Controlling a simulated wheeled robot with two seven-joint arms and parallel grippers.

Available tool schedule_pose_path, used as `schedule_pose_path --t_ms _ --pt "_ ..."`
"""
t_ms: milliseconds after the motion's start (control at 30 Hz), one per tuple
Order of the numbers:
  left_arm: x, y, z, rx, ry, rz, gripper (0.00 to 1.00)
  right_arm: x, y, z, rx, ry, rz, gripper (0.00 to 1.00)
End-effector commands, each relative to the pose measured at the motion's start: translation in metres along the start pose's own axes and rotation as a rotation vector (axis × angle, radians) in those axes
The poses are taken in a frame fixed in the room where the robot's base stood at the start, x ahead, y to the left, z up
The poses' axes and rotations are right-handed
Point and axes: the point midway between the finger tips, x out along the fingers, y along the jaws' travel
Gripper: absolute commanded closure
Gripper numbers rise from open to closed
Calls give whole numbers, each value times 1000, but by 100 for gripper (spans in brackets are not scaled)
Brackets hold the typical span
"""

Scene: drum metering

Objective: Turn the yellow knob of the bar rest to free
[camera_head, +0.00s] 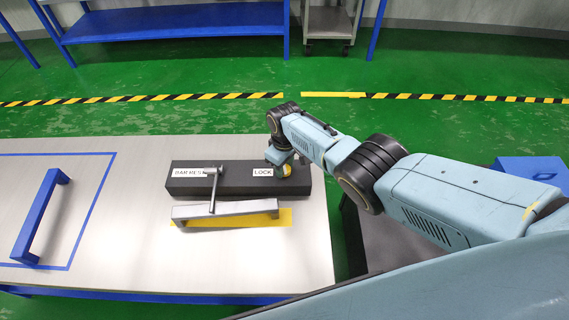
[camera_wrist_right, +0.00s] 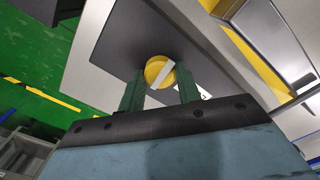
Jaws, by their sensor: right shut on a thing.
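The bar rest is a long dark block (camera_head: 235,187) on the table, with labels reading "BAR REST", partly covered, and "LOCK". Its yellow knob (camera_head: 287,170) sits at the right end, mostly hidden by my right gripper (camera_head: 281,163). In the right wrist view the round yellow knob (camera_wrist_right: 159,72) has a pale bar across its face, slanted. The two dark green fingers of my right gripper (camera_wrist_right: 158,92) stand on either side of the knob, shut on it. My left gripper is not in view.
A grey bar (camera_head: 225,209) lies in front of the block over a yellow patch (camera_head: 285,217). A metal T-handle (camera_head: 213,188) stands over block and bar. A blue handle (camera_head: 40,217) stands inside a blue outline at left. My right arm covers the right side.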

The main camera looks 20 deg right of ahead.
Motion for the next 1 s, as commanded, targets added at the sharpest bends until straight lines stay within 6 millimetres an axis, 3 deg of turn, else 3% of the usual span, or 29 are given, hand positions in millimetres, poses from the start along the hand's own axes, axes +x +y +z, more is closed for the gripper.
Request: schedule_pose_path --t_ms 300,800,833,1000 --pt "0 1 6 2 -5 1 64 -1 1 0 106 -3 1 89" --pt "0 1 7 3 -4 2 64 -1 1 0 126 -2 1 89" --pt "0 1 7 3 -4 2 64 -1 1 0 126 -2 1 65" --pt "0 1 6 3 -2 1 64 0 1 0 125 -1 1 45"
